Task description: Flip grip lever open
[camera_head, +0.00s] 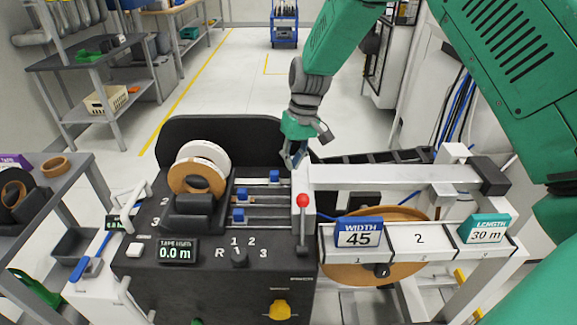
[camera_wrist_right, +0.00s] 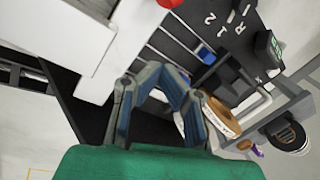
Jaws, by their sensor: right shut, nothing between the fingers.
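A lever with a red ball knob (camera_head: 303,200) stands upright at the front right corner of the black machine (camera_head: 222,285). I cannot tell for sure that this is the grip lever. The red knob also shows at the top edge of the right wrist view (camera_wrist_right: 170,2). My right gripper (camera_head: 294,160) points down behind the lever, beside the white upright post, apart from the red knob. It is shut and empty; its blue-padded fingers also show in the right wrist view (camera_wrist_right: 165,82). My left gripper is in neither view.
Rails with blue sliders (camera_head: 239,215) lie left of the post. White and brown tape rolls (camera_head: 196,176) sit further left. A white beam (camera_head: 380,175) and a WIDTH 45 block (camera_head: 358,232) are at right.

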